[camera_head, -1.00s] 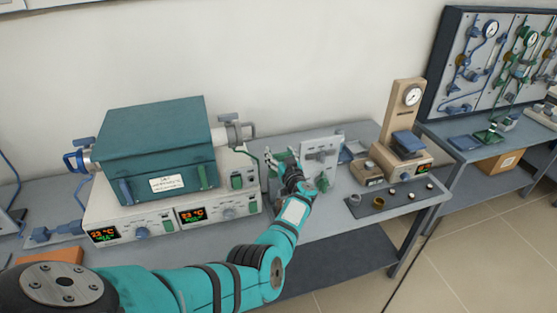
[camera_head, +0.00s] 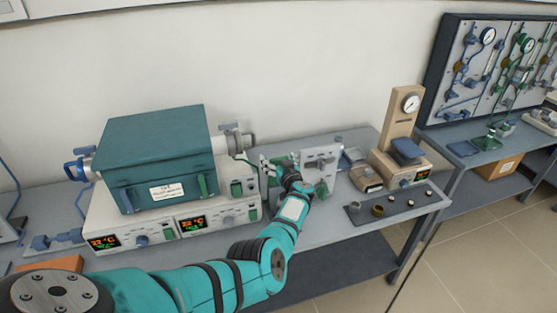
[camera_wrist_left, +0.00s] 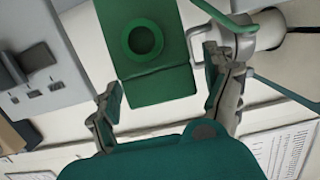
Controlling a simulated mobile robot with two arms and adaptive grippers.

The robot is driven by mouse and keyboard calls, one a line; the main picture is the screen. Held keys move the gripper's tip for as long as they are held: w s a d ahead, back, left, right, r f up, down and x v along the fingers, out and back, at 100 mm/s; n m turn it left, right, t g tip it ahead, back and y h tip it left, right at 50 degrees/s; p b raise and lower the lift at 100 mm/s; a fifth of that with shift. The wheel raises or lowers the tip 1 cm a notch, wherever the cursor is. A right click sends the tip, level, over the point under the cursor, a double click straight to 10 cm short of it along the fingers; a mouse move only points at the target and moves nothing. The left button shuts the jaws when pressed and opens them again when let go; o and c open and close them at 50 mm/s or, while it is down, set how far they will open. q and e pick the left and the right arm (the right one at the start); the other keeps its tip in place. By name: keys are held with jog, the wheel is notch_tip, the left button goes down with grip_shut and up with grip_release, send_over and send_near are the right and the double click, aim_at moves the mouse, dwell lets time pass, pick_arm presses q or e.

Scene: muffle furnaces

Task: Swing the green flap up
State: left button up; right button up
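The green flap (camera_wrist_left: 150,75) shows in the left wrist view as a flat green plate with a dark green ring on its face. My left gripper (camera_wrist_left: 168,88) is open there, its two fingers apart on either side of the flap's lower end. The right finger looks close to the flap's edge; I cannot tell whether either finger touches it. In the head view my left gripper (camera_head: 281,172) is small, just left of an upright grey panel (camera_head: 319,160), and it and the arm largely hide the flap. My right gripper is not in view.
A teal furnace (camera_head: 155,150) on a white controller base (camera_head: 220,212) stands left of the gripper. A beige gauge stand (camera_head: 402,115) and a dark tray (camera_head: 392,208) with small parts are to the right. A silver fitting with green handles (camera_wrist_left: 262,32) is beside the flap.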

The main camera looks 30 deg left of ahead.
pick_arm(q)
jog(key=shift+r, duration=0.15)
jog(key=shift+d+r, duration=0.1)
jog(key=shift+r, duration=0.05)
notch_tip(320, 180, up, 9)
jog(key=shift+f, duration=0.2)
jog(key=shift+r, duration=0.45)
